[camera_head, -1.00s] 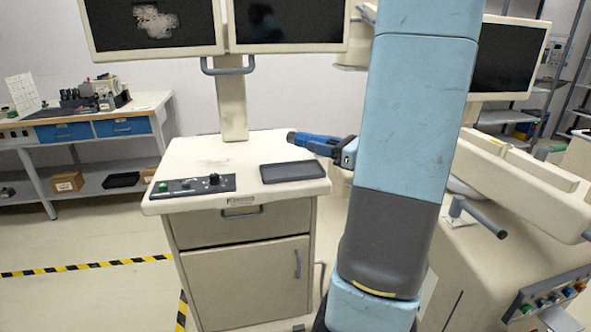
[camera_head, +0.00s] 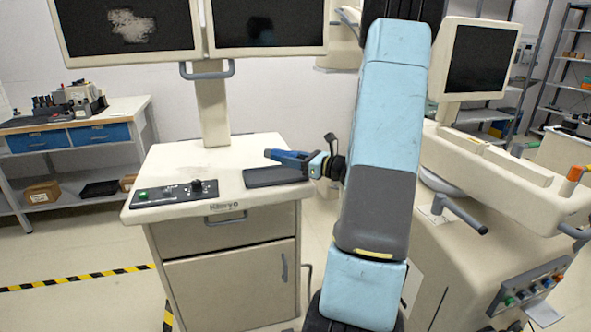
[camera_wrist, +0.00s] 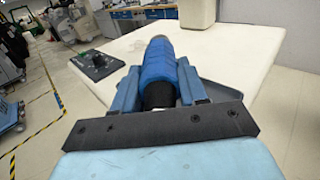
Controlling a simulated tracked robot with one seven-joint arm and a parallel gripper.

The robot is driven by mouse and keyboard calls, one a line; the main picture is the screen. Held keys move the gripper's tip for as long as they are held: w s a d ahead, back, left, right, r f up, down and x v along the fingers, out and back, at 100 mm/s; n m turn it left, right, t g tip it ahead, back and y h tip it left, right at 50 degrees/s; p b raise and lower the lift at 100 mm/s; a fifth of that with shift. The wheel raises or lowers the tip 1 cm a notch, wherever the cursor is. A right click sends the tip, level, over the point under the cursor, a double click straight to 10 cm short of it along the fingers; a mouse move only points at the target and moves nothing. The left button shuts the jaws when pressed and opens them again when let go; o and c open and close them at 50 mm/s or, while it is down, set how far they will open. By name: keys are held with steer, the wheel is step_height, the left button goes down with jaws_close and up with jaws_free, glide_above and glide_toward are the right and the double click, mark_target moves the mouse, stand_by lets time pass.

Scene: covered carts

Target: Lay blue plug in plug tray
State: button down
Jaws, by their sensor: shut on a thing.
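The blue plug (camera_head: 287,155) is held by my gripper (camera_head: 312,163) over the right part of the cart top (camera_head: 165,165). In the wrist view the blue plug (camera_wrist: 159,68) lies lengthwise between the two fingers of my gripper (camera_wrist: 160,92), its grey tip pointing away. The dark, shallow plug tray (camera_head: 270,179) lies on the cart top below the plug. In the wrist view part of the tray (camera_wrist: 222,92) shows to the right of the fingers, the rest hidden behind gripper and plug. The gap between plug and tray is hard to judge.
A control panel (camera_head: 174,193) with a green button and dark knob sits at the cart's front left. A monitor post (camera_head: 212,105) rises at the back. A bulky cream machine (camera_head: 490,215) stands to the right. The middle of the cart top is clear.

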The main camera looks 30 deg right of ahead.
mark_target(293, 182)
steer(key=shift+w+d+f, duration=0.15)
steer(key=shift+w+f, duration=0.2)
steer(key=shift+f, duration=1.55)
steer(key=shift+f, duration=0.3)
steer(key=shift+s+f, duration=0.15)
steer(key=shift+f, duration=0.15)
